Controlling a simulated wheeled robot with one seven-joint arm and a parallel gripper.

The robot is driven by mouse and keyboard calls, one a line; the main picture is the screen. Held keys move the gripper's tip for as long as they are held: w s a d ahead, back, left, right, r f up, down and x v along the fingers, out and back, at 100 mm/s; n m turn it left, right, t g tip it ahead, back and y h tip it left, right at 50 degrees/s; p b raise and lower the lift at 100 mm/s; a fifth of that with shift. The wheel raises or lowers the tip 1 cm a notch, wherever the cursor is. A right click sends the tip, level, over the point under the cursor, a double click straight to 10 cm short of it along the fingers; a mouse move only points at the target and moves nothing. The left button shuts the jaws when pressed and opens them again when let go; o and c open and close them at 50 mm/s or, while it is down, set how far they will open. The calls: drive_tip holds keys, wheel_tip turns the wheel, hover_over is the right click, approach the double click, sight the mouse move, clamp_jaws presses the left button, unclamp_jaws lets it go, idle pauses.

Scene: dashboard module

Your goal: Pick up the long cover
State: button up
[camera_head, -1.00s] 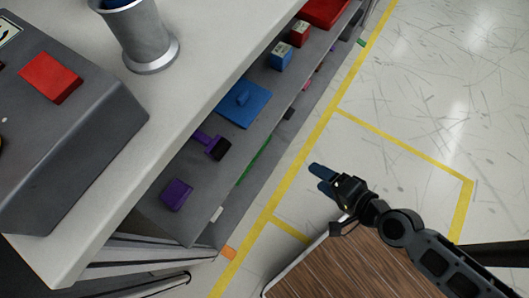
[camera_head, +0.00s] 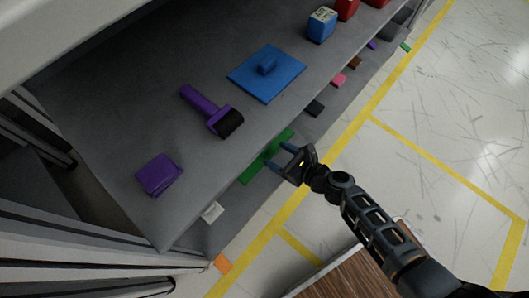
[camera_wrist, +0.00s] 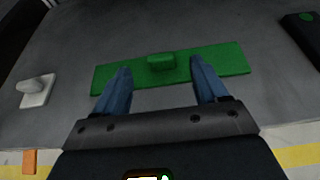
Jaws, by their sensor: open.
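The long cover is a flat green plate (camera_wrist: 215,64) with a small raised green handle in its middle. It lies on the grey lower shelf in the wrist view. In the head view the green cover (camera_head: 256,168) shows partly, below the upper shelf edge and beside my gripper. My gripper (camera_wrist: 160,86) is open and empty, its two blue fingers pointing towards the cover, one on each side of the handle in the picture. The fingertips overlap the near edge of the cover in the picture; I cannot tell whether they touch it. In the head view my gripper (camera_head: 284,160) is at the shelf's front.
A white handled piece (camera_wrist: 36,90) lies left of the cover and a black piece (camera_wrist: 304,36) lies right. The upper shelf (camera_head: 130,110) overhangs, holding a purple block (camera_head: 159,175), a purple roller tool (camera_head: 210,108) and a blue plate (camera_head: 267,80).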

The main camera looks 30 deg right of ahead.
sight(268, 154)
drive_tip(key=b+x, duration=0.1)
drive_tip(key=x, duration=0.1)
drive_tip(key=b+x, duration=0.1)
drive_tip(key=x, duration=0.1)
drive_tip(key=shift+f, duration=0.3)
drive_tip(key=shift+w+a+f, duration=0.1)
drive_tip(key=shift+w+a, duration=0.05)
drive_tip(key=shift+w, duration=0.3)
drive_tip(key=c, duration=1.2)
